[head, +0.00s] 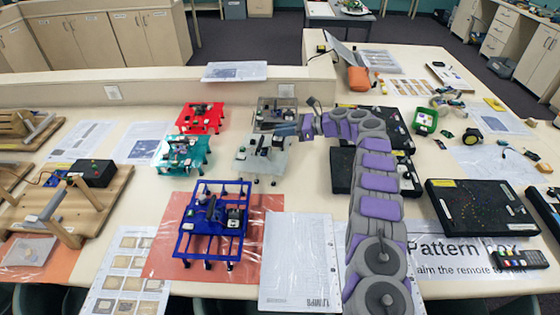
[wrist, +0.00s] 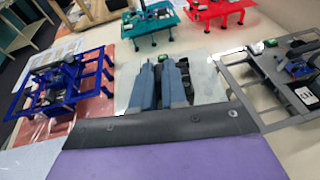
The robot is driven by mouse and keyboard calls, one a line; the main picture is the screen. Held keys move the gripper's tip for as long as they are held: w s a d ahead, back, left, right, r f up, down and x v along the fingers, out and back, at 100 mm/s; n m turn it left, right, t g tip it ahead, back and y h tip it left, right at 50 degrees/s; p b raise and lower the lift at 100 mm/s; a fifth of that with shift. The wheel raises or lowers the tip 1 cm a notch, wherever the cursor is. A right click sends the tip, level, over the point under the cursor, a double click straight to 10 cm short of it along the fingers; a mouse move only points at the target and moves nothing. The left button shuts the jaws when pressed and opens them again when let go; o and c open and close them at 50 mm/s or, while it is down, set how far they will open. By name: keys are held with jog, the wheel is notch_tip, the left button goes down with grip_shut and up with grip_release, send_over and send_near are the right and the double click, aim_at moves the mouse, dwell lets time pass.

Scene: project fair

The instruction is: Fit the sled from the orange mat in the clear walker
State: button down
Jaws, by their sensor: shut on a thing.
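The clear walker (head: 246,164) is a see-through plate on the table, below the grey walker in the head view. It also shows in the wrist view (wrist: 132,88), under my fingers. My gripper (head: 280,131) is over the clear walker, its two blue-grey fingers (wrist: 173,66) close together. It is shut on a small dark piece, seemingly the sled, mostly hidden by the fingers. I cannot tell whether the piece is seated in the plate. The orange mat (head: 165,255) lies front left of the clear walker, with a blue walker (head: 211,222) on it.
A red walker (head: 201,118), a teal walker (head: 181,153) and a grey walker (head: 267,116) stand close around the clear one. A white sheet (head: 298,255) lies in front. Black boxes (head: 478,209) are on the right, partly behind my arm.

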jog(key=shift+a+r, duration=0.15)
jog(key=shift+a, duration=0.25)
notch_tip(320, 180, down, 10)
jog(key=b, duration=0.3)
jog(key=shift+w, duration=0.1)
jog(key=c, duration=1.2)
grip_release()
jog(key=shift+o, duration=0.2)
